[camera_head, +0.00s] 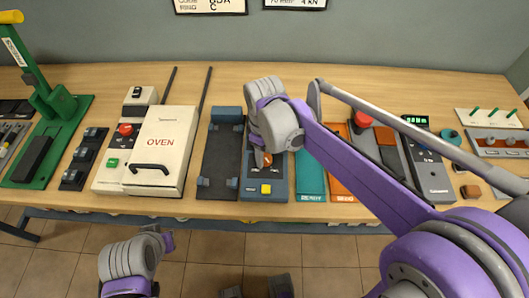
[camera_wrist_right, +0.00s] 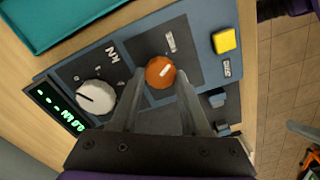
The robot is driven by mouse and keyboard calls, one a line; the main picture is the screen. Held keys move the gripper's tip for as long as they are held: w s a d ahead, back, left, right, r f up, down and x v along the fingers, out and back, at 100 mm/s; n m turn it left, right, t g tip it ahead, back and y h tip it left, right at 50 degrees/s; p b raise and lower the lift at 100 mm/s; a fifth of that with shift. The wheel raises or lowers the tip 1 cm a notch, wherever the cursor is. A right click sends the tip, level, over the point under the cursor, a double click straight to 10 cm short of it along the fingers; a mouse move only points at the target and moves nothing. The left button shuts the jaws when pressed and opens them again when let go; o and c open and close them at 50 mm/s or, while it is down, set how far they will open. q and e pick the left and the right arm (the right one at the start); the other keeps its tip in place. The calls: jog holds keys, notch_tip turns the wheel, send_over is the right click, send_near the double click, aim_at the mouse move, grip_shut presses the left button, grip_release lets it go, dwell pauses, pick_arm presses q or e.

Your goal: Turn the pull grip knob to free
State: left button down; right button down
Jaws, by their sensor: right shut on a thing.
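The orange knob (camera_wrist_right: 160,72) sits on a dark panel of a blue-grey device (camera_wrist_right: 200,30) and has a pale pointer mark. In the head view, the knob (camera_head: 267,160) shows partly beneath my right gripper (camera_head: 263,153). In the wrist view, the two fingers of my right gripper (camera_wrist_right: 160,80) stand on either side of the knob, shut on it. The lettering beside the knob is too small to read. My left arm shows at the lower left of the head view, but I cannot make out its gripper.
On the same device are a white dial (camera_wrist_right: 96,97), a green display (camera_wrist_right: 60,110) and a yellow button (camera_wrist_right: 224,41). A dark cradle (camera_head: 218,160) stands to its left and a teal tray (camera_head: 311,177) to its right.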

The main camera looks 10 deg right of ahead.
jog(key=shift+n, duration=1.2)
jog(key=shift+c, duration=1.9)
grip_release()
jog(key=shift+r, duration=0.15)
notch_tip(320, 180, up, 11)
jog(key=shift+f+p, duration=0.2)
jog(key=shift+p, duration=0.2)
